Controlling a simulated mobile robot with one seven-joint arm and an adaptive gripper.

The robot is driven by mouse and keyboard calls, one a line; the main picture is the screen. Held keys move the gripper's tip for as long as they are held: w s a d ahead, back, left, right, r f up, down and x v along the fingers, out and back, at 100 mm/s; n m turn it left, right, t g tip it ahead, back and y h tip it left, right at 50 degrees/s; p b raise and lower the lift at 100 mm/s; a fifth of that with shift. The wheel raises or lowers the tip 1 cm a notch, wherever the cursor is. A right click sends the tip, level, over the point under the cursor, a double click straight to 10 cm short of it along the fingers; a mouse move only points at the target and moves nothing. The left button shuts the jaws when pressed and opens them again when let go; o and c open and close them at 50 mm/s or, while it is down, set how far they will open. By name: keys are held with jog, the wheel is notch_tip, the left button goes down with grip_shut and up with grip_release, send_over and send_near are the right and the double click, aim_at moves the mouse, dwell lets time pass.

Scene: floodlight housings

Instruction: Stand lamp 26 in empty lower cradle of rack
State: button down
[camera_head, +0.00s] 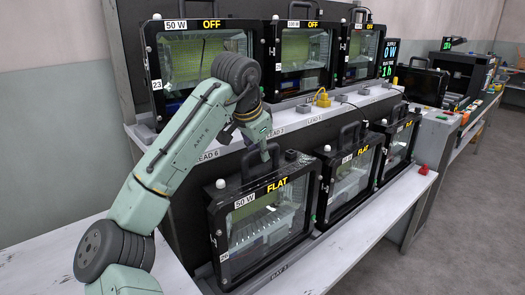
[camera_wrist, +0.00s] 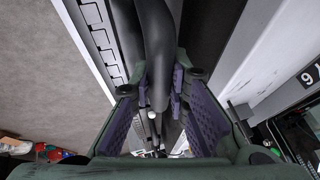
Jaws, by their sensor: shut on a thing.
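The lamp in my gripper is a black-framed floodlight (camera_head: 267,222) marked 50 W and FLAT. A small white number tag (camera_head: 224,257) on its lower left edge seems to read 26. It stands upright at the left end of the rack's lower row (camera_head: 277,268), above a shelf-edge label that seems to read BAY 1. I cannot tell whether its base touches the cradle; the cradle is hidden below it. My gripper (camera_head: 264,150) comes down from above and is shut on the lamp's top handle. In the wrist view the dark handle (camera_wrist: 156,45) runs between the purple finger pads (camera_wrist: 166,105).
Two more FLAT lamps (camera_head: 351,183) (camera_head: 400,145) stand to the right in the lower row. Upper lamps marked OFF (camera_head: 200,65) (camera_head: 303,60) (camera_head: 364,50) stand behind the arm. A yellow plug (camera_head: 323,98) lies on the ledge. The white bench front (camera_head: 335,255) is bare.

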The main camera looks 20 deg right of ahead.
aim_at(260, 170)
jog(key=shift+w+f+p, duration=0.1)
jog(key=shift+f+p, duration=0.2)
jog(key=shift+f, duration=1.2)
jog(key=c, duration=2)
grip_release()
jog(key=shift+f, duration=0.35)
jog(key=shift+o, duration=1.2)
jog(key=shift+r, duration=0.15)
jog(key=shift+o, duration=1)
